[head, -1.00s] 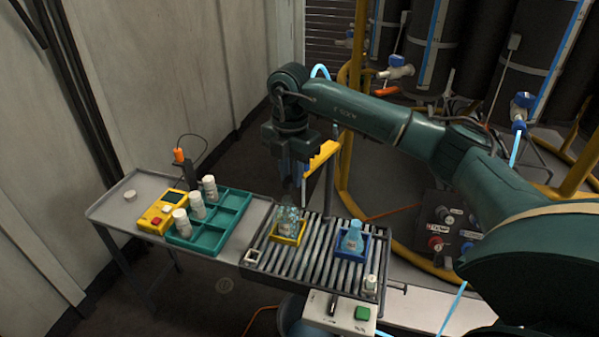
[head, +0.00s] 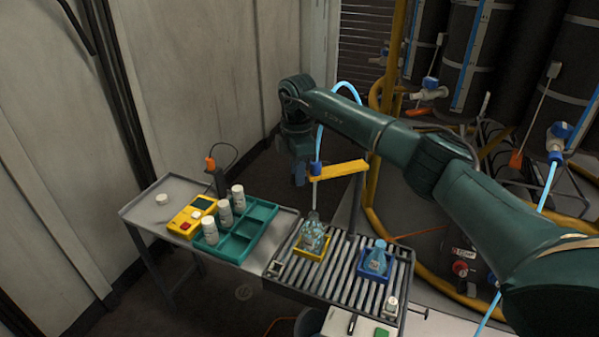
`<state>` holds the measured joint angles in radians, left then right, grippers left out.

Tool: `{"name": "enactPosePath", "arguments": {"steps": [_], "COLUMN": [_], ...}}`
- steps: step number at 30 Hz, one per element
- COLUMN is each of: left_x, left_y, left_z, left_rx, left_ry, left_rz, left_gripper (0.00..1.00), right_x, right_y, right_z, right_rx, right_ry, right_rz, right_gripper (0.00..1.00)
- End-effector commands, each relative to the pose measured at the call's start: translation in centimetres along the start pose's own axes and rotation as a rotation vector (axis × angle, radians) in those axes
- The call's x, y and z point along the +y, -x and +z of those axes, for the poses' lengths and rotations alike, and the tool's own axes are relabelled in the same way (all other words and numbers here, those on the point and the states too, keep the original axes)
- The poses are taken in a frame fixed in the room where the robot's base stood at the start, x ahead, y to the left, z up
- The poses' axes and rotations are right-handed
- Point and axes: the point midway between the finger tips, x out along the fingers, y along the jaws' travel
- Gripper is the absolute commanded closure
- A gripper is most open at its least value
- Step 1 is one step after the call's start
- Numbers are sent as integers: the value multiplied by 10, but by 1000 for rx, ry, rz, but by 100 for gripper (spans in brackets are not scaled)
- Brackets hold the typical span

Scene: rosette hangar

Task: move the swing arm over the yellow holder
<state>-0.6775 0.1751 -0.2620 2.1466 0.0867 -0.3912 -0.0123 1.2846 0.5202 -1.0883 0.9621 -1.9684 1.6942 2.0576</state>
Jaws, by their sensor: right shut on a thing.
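The swing arm (head: 340,170) is a yellow bar on a dark upright post behind the roller table. It points left, and its free end carries a blue fitting with a light-blue hose and a thin rod hanging down. The yellow holder (head: 322,257) sits on the rollers with a clear flask (head: 313,236) in it. In the head view the rod hangs in line above the flask; the depth between them is hard to judge. My right gripper (head: 300,180) is at the bar's free end, shut on it, its fingertips partly unclear. My left gripper is not in view.
A blue holder (head: 374,279) with a blue flask stands right of the yellow one. A teal tray (head: 262,212) with white bottles and a yellow device (head: 190,217) fill the left table. A small white bottle (head: 390,306) stands at the front right. Yellow pipes (head: 374,200) curve behind.

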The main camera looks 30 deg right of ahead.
Motion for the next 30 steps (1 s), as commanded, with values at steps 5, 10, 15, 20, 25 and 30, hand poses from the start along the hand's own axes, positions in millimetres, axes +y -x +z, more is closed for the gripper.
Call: {"name": "enactPosePath", "arguments": {"steps": [5, 10, 15, 20, 25, 30], "left_x": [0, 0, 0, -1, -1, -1], "left_y": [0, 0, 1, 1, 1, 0], "left_z": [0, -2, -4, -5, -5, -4], "left_rx": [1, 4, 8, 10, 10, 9], "left_ry": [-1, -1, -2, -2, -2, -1], "left_rz": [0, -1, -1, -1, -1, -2], "left_gripper": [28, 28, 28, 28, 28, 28], "right_x": [1, 1, 0, 0, 0, 1], "right_y": [0, 0, 0, 0, 1, 16], "right_z": [1, 1, 1, 0, 0, 0], "right_rx": [-2, -2, -1, -1, 0, 1], "right_ry": [-2, -2, -1, -1, -1, -1], "right_rz": [2, 2, 1, 1, 1, 3], "right_gripper": [100, 80, 66, 58, 58, 58]}}
